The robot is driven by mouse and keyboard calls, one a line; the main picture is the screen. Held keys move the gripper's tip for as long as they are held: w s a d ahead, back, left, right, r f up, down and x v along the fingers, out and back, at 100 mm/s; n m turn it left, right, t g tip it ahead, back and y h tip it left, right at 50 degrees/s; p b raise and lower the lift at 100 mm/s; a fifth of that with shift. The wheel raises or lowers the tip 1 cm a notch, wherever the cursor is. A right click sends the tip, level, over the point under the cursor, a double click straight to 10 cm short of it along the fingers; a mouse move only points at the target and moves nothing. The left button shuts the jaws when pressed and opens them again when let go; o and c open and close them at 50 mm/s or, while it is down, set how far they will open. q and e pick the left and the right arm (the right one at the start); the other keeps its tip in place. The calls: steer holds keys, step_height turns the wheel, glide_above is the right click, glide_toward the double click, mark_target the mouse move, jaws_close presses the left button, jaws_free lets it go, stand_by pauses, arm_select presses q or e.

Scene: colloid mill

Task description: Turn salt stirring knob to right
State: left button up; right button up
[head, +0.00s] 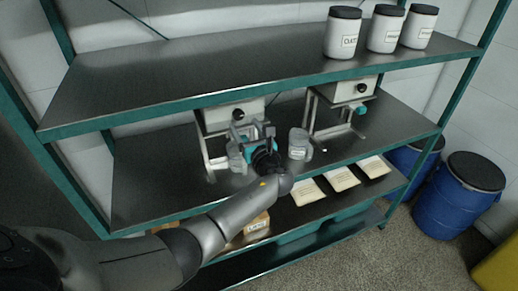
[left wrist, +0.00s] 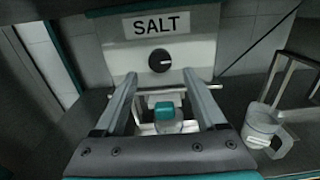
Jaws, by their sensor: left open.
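The salt stirring knob (left wrist: 160,61) is a small black round dial with a pale mark, on the light front panel below a "SALT" sign (left wrist: 160,24). In the head view the same dial (head: 238,113) shows on the left machine on the middle shelf. My left gripper (left wrist: 166,82) is open, with its two fingers pointing toward the panel. The knob shows between and beyond the fingertips, and nothing is held. A teal part (left wrist: 168,111) of the machine lies between the fingers, lower down. My right gripper is in neither view.
A clear jug (left wrist: 262,125) stands to the right, also in the head view (head: 299,143). A second machine (head: 345,90) stands further right. Labelled jars (head: 343,32) stand on the upper shelf (head: 200,66), above my arm. Blue barrels (head: 458,200) stand at the right.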

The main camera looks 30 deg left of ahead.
arm_select(q)
steer(key=v, duration=1)
steer(key=shift+b, duration=0.3)
steer(key=shift+s, duration=0.15)
steer(key=s+d+f+n+g+h+b, duration=0.1)
steer(key=s+f+n+g+h+b, duration=0.25)
steer(key=f, duration=1.15)
steer(key=s+f+n+h+b, duration=0.15)
steer(key=s+f+b, duration=0.35)
steer(key=f, duration=1)
steer(key=s+d+f+n+g+h+b, duration=0.15)
steer(key=s+f+h+b, duration=0.35)
steer(key=f, duration=0.9)
steer(key=s+d+f+n+g+h+b, duration=0.1)
steer(key=s+f+n+b, duration=0.3)
steer(key=s+f+n, duration=0.4)
steer(key=s+d+f+n+g+h+b, duration=0.2)
steer(key=s+f+n, duration=0.7)
steer(key=s+f, duration=0.9)
steer(key=s+g+b, duration=0.2)
steer(key=s+b, duration=0.1)
steer(key=s, duration=0.3)
steer(key=shift+s+d+g+h, duration=0.3)
steer(key=shift+h, duration=0.1)
